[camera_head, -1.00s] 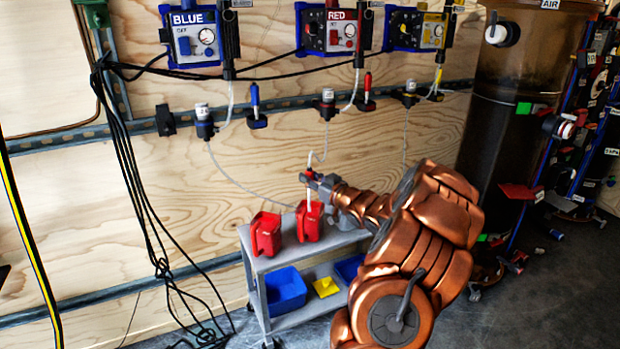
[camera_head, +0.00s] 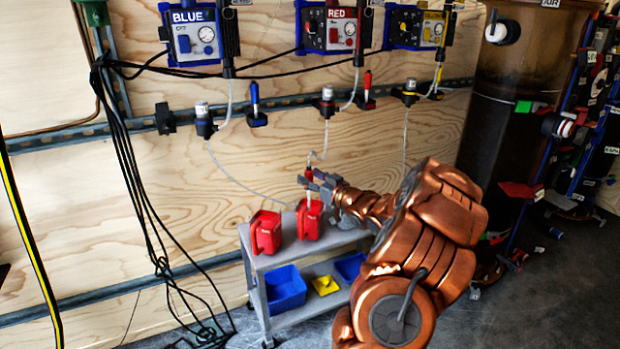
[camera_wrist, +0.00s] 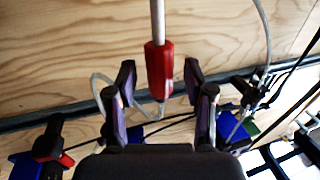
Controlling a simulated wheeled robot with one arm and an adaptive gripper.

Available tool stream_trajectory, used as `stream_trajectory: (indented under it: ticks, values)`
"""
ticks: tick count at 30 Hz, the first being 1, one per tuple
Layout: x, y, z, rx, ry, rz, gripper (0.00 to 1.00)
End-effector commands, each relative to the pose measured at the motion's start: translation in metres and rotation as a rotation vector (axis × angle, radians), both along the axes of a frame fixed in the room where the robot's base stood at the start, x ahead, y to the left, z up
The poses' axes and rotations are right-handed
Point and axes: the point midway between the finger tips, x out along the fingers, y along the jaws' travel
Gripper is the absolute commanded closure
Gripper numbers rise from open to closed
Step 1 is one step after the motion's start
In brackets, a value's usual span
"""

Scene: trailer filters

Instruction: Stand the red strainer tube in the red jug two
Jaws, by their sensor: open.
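The red strainer tube (camera_head: 308,173) has a red grip, a pale rod below it and a clear hose above. It stands about upright over the right red jug (camera_head: 309,222), and its rod reaches down to the jug's top. I cannot see how deep the rod sits inside. In the wrist view the red grip (camera_wrist: 158,72) shows between and beyond my open fingers, with no clear contact. My gripper (camera_wrist: 160,78) is open and empty; it is just right of the tube in the head view (camera_head: 321,182). Jug numbers are not readable.
A second red jug (camera_head: 266,233) stands to the left on the grey cart (camera_head: 287,258). A blue bin (camera_head: 286,289) and a yellow item (camera_head: 325,286) are on the lower shelf. Hoses hang from the wall, and black cables hang left. Floor left of the cart holds cables.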

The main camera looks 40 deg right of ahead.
Motion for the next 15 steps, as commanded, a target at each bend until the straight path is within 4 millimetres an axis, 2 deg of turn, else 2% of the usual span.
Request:
stream_trajectory:
  ticks: [15]
  values:
    - [-0.066, 0.004, 0.0, 0.001, 0.0, -0.004, 0.47]
